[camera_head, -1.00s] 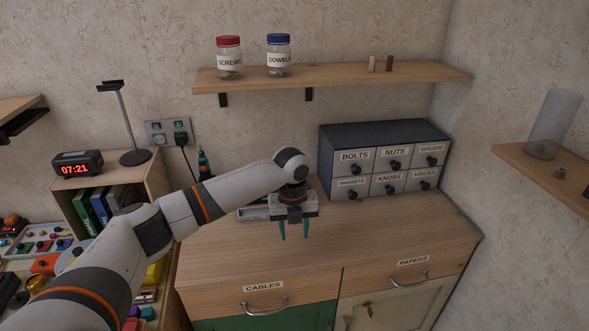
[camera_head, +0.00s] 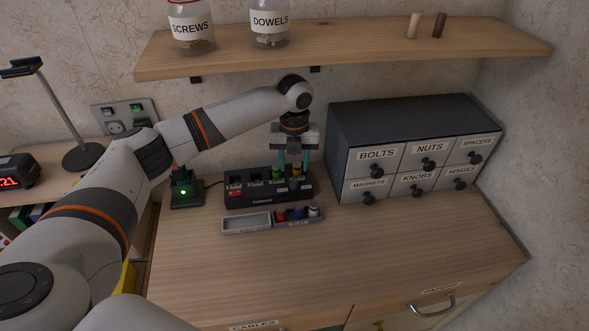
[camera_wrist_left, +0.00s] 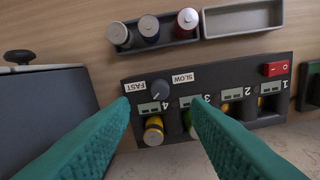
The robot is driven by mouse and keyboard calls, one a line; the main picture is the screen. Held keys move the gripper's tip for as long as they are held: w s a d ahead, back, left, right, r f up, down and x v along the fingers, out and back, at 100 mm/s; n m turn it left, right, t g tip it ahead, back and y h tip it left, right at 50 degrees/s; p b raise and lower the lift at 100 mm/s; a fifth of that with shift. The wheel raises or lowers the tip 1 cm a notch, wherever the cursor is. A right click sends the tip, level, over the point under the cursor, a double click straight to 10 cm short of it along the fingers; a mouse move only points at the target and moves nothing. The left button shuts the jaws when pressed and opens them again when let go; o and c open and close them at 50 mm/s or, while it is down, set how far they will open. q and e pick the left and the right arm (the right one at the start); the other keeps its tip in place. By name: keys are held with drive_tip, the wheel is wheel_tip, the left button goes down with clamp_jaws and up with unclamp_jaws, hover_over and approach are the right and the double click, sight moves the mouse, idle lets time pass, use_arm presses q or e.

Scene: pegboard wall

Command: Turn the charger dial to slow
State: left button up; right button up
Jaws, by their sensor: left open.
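The charger (camera_head: 238,202) is a black box on the wooden counter, with numbered slots and a red switch. In the left wrist view, its dark round dial (camera_wrist_left: 161,90) sits between the FAST label (camera_wrist_left: 149,86) and the SLOW label (camera_wrist_left: 183,78). Which way the dial points is too small to tell. Yellow (camera_wrist_left: 153,130) and green batteries sit in slots 4 and 3. My left gripper (camera_head: 293,162) is over the charger's right part, pointing down. Its teal fingers are open, either side of the dial in the left wrist view (camera_wrist_left: 162,106), apparently not touching it.
A grey tray (camera_head: 245,226) with several batteries lies in front of the charger. A drawer cabinet (camera_head: 345,140) stands close on the right. A shelf (camera_head: 350,45) hangs above. A black device with a green light (camera_head: 184,193) is left. The front counter is clear.

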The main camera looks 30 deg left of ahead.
sight(294, 181)
use_arm(q)
wheel_tip(294, 181, down, 5)
drive_tip(key=shift+s+r+p, duration=0.1)
drive_tip(key=shift+s+p, duration=0.05)
drive_tip(key=shift+p, duration=0.3)
drive_tip(key=shift+f, duration=0.6)
use_arm(e)
drive_tip(key=shift+w+d+r, duration=0.1)
drive_tip(key=shift+w+r, duration=0.3)
drive_tip(key=shift+r, duration=0.2)
use_arm(q)
drive_tip(key=shift+c, duration=0.3)
clamp_jaws()
use_arm(e)
drive_tip(key=shift+s+a, duration=0.15)
drive_tip(key=shift+a, duration=0.15)
